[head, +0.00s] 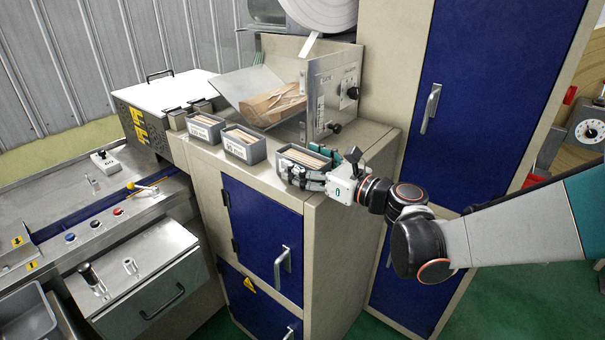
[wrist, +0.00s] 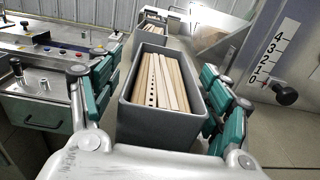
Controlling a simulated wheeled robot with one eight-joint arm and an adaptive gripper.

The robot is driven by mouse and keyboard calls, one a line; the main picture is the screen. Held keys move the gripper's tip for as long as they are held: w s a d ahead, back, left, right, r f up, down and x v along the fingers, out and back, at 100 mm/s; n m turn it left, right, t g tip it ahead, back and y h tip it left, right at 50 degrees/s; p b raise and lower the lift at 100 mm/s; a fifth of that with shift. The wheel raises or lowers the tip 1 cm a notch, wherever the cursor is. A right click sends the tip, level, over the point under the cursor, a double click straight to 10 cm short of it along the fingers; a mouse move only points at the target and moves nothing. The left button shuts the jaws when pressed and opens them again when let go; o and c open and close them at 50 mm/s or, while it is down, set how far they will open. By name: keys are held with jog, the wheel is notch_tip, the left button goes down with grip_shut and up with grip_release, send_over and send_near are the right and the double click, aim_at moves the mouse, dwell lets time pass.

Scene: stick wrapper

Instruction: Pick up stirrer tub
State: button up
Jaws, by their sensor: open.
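A grey stirrer tub (head: 284,163) filled with wooden sticks stands at the right end of a row on the beige cabinet top. In the wrist view the tub (wrist: 155,128) is upright, with long pale sticks lying in it, one with dark holes. My gripper (head: 305,164) is at this tub with its jaws open. In the wrist view one green-padded finger is on the tub's left and the other on its right. A gap shows between the left finger and the tub; the right finger is close to the wall, and I cannot tell if it touches.
Two similar tubs with white labels, a middle one (head: 246,153) and a left one (head: 204,136), stand in the same row. Behind is a metal hopper (head: 325,95) with sticks and a control panel. A tall blue-doored cabinet (head: 490,80) rises at the right.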

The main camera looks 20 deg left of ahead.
jog(key=shift+w+a, duration=0.15)
jog(key=shift+a, duration=0.15)
jog(key=c, duration=1.2)
jog(key=shift+o, duration=0.2)
jog(key=shift+r, duration=0.2)
